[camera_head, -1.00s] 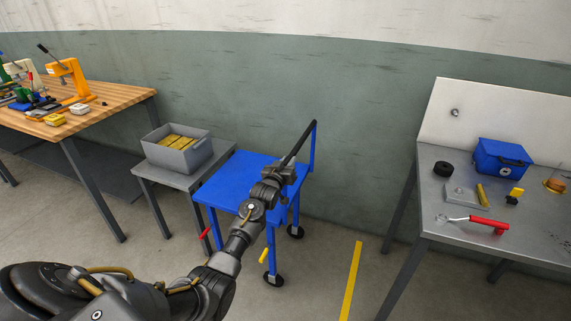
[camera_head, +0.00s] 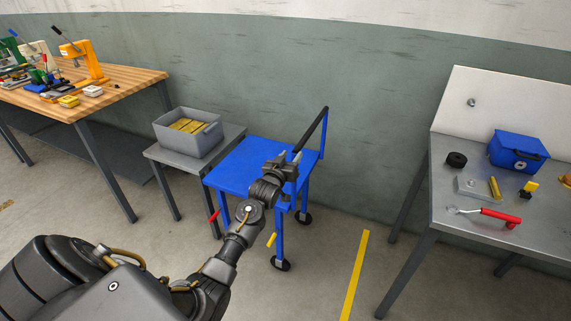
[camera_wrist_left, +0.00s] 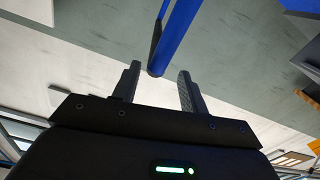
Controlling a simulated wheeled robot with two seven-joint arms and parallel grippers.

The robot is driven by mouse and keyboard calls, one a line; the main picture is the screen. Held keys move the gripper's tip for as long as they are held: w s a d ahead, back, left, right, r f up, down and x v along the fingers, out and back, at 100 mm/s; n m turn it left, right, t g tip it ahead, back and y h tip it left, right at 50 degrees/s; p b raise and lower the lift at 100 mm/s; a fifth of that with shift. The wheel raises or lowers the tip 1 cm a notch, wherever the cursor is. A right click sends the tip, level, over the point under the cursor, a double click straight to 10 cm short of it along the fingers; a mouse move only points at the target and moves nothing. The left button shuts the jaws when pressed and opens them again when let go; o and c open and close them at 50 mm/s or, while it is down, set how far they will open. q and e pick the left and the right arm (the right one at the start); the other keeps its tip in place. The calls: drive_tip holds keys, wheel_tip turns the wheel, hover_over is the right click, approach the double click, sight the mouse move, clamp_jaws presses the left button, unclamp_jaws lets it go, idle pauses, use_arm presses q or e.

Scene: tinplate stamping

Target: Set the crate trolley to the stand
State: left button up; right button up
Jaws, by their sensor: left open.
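The blue crate trolley (camera_head: 235,170) stands on its wheels, its left side close against the grey stand (camera_head: 160,153); I cannot tell whether they touch. Its black handle bar (camera_head: 313,127) slants up to a blue upright (camera_head: 323,140) at the right. My left gripper (camera_head: 291,156) is over the trolley's right part, at the near end of the handle bar. In the left wrist view my left gripper (camera_wrist_left: 160,70) is open, with the blue upright (camera_wrist_left: 178,35) and black bar (camera_wrist_left: 156,35) ahead of the gap between its fingers. My right gripper is out of view.
A grey crate (camera_head: 205,141) with yellow pieces sits on the stand. A wooden bench (camera_head: 130,82) with presses is at left. A metal table (camera_head: 445,185) with a blue box (camera_head: 517,151) is at right. A yellow floor line (camera_head: 356,275) crosses the free floor between.

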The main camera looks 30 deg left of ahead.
use_arm(q)
drive_tip(key=s, duration=0.4)
drive_tip(key=shift+s+d, duration=0.4)
drive_tip(key=s+d+f+m+g+h, duration=0.1)
drive_tip(key=d+f+g, duration=0.1)
drive_tip(key=f, duration=0.8)
drive_tip(key=s+d+f+m+g, duration=0.1)
drive_tip(key=s+f+m+g, duration=0.1)
drive_tip(key=f, duration=0.8)
drive_tip(key=s+d+f+m+g+h, duration=0.1)
drive_tip(key=s+d+f+g, duration=0.15)
drive_tip(key=s+f, duration=0.7)
drive_tip(key=s+d+f+m+g, duration=0.1)
drive_tip(key=s+d+f+g, duration=0.15)
drive_tip(key=s+f, duration=0.65)
drive_tip(key=s+d+f+g, duration=0.1)
drive_tip(key=s+f, duration=0.4)
drive_tip(key=s, duration=0.7)
drive_tip(key=s+d+f+m+g, duration=0.1)
drive_tip(key=s+f+g, duration=0.3)
drive_tip(key=s, duration=0.8)
drive_tip(key=s+d+f+g+h+p, duration=0.1)
drive_tip(key=s+f+g, duration=0.1)
drive_tip(key=s+f, duration=0.6)
drive_tip(key=s, duration=0.4)
drive_tip(key=shift+d+m+g, duration=0.3)
drive_tip(key=shift+d+m, duration=0.1)
